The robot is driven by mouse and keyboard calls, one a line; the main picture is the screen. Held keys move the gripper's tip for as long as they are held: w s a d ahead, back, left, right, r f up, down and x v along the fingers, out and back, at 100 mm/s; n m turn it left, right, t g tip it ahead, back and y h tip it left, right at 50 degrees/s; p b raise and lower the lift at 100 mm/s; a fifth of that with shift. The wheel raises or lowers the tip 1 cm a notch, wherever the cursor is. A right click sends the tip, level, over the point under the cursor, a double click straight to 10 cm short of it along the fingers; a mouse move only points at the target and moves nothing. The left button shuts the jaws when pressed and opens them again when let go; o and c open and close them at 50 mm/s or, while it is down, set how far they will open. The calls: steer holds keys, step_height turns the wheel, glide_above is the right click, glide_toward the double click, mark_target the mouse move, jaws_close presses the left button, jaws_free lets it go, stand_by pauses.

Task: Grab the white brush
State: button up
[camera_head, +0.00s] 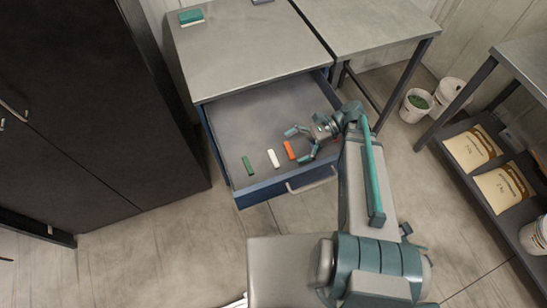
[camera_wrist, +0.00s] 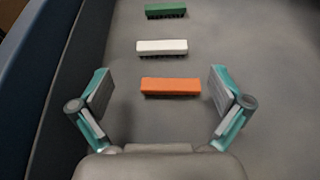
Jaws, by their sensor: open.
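The white brush (camera_head: 273,158) lies in the open drawer, between a green brush (camera_head: 248,166) and an orange brush (camera_head: 289,150). In the wrist view the white brush (camera_wrist: 162,47) lies crosswise with dark bristles along its lower edge, beyond the orange brush (camera_wrist: 171,86) and nearer than the green brush (camera_wrist: 166,10). My gripper (camera_head: 299,145) is over the drawer at the orange brush, to the right of the white one. Its fingers (camera_wrist: 164,91) are wide open on either side of the orange brush, with visible gaps and nothing held.
The blue drawer (camera_head: 262,189) is pulled out below a grey tabletop (camera_head: 250,50), and its wall (camera_wrist: 52,80) runs along the left of the wrist view. A dark cabinet (camera_head: 85,110) stands at left. The drawer floor behind the brushes is clear.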

mark_target(275, 157)
steer(key=shift+p+x, duration=0.9)
steer(key=shift+x, duration=2.35)
steer(key=shift+w, duration=0.1)
steer(key=c, duration=1)
